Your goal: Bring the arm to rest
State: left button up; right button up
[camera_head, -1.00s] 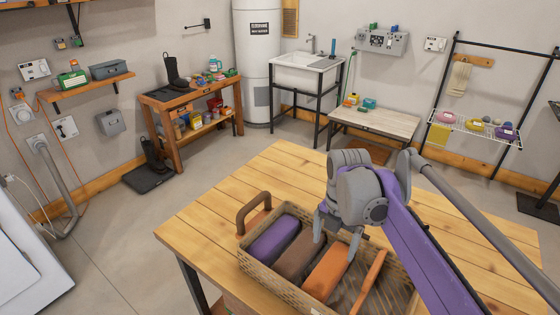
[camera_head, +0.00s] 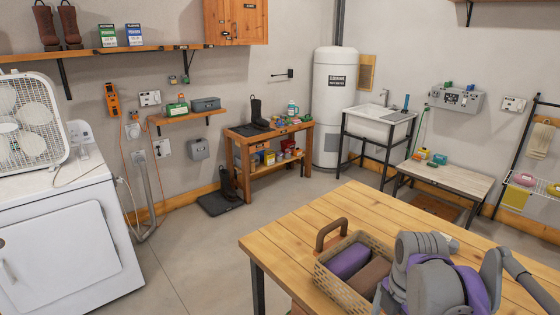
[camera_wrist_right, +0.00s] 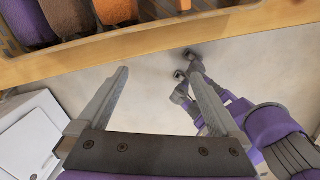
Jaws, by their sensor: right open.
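My right arm is at the lower right of the head view, its grey and purple wrist beside the woven basket (camera_head: 343,291) on the wooden table. In the head view its fingers are mostly hidden. In the right wrist view my right gripper (camera_wrist_right: 160,92) is open, with bare floor between its two grey fingers. The table edge (camera_wrist_right: 150,50) and basket lie beyond the fingertips, apart from them. The basket holds a purple item (camera_head: 348,261) and a brown item (camera_head: 371,276); an orange item (camera_wrist_right: 113,11) shows in the wrist view. My left gripper is not identifiable in either view.
The wooden table (camera_head: 350,206) fills the lower right; its far part is clear. Purple and grey parts of my own body are near the gripper in the wrist view. A white appliance (camera_head: 65,250) with a box fan stands left. Open concrete floor (camera_head: 205,245) lies between.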

pick_arm(q)
jog(key=r, duration=0.1)
jog(key=w+r+p, duration=0.1)
jog(key=r+p, duration=0.1)
jog(key=shift+w+d, duration=0.3)
jog(key=shift+w, duration=0.05)
pick_arm(e)
jog(key=s+a+f+m+t, duration=0.2)
jog(key=s+f+m, duration=0.2)
jog(key=m, duration=0.7)
jog(key=s+a+f+m+t, duration=0.2)
jog(key=s+f+m, duration=0.3)
jog(key=s+m, duration=0.3)
jog(key=a+m, duration=0.1)
jog(key=m, duration=0.2)
jog(key=shift+s+f+t, duration=0.25)
jog(key=shift+s+t, duration=0.05)
jog(key=shift+s, duration=0.05)
